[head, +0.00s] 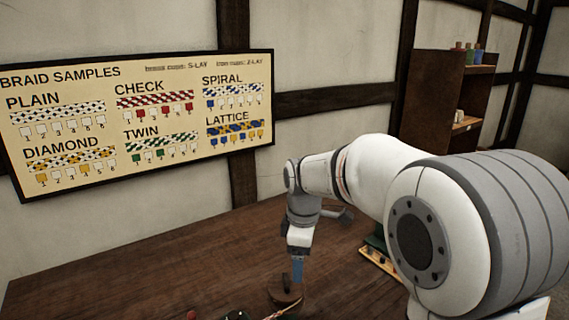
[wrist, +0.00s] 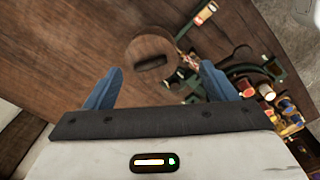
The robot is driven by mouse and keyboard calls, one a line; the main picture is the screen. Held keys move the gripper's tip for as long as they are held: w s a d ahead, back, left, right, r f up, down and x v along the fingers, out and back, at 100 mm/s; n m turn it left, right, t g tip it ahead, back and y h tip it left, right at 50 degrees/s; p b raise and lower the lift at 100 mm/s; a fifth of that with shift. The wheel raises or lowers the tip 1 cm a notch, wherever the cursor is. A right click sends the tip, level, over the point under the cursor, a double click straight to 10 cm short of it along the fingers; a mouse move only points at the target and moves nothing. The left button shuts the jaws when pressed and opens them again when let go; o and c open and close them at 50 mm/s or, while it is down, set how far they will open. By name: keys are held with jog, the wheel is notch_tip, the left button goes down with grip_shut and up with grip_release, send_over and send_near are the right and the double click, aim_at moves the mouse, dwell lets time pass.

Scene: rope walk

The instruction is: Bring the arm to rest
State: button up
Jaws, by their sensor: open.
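My gripper (wrist: 160,90) has two blue fingers spread wide apart in the wrist view, with nothing between them. In the head view my gripper (head: 297,272) points down over the dark wooden table (head: 150,265), its fingers seen edge-on.
A green frame (wrist: 235,75) with several coloured bobbins (wrist: 268,92) stands right of my gripper. A braid sample board (head: 140,120) hangs on the wall behind. A wooden shelf (head: 440,95) stands at the back right. The table's left part is clear.

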jog(key=s+d+m+t, duration=0.1)
jog(key=s+d+m, duration=0.4)
jog(key=s+m, duration=0.3)
jog(key=s+d+m+t, duration=0.1)
jog(key=s+d+m, duration=0.5)
jog(key=s, duration=0.6)
jog(key=shift+s+d+f+m, duration=0.2)
jog(key=shift+s+f+m, duration=0.1)
jog(key=shift+m, duration=0.6)
jog(key=shift+r, duration=0.1)
jog(key=m+g+y+p, duration=0.3)
jog(key=m+y+p, duration=0.25)
jog(key=m, duration=1.15)
send_near(286, 280)
jog(key=a, duration=0.1)
jog(key=shift+h, duration=0.45)
jog(key=x, duration=0.8)
jog(key=shift+d+p, duration=0.1)
jog(key=shift+p, duration=0.3)
jog(key=shift+c, duration=0.5)
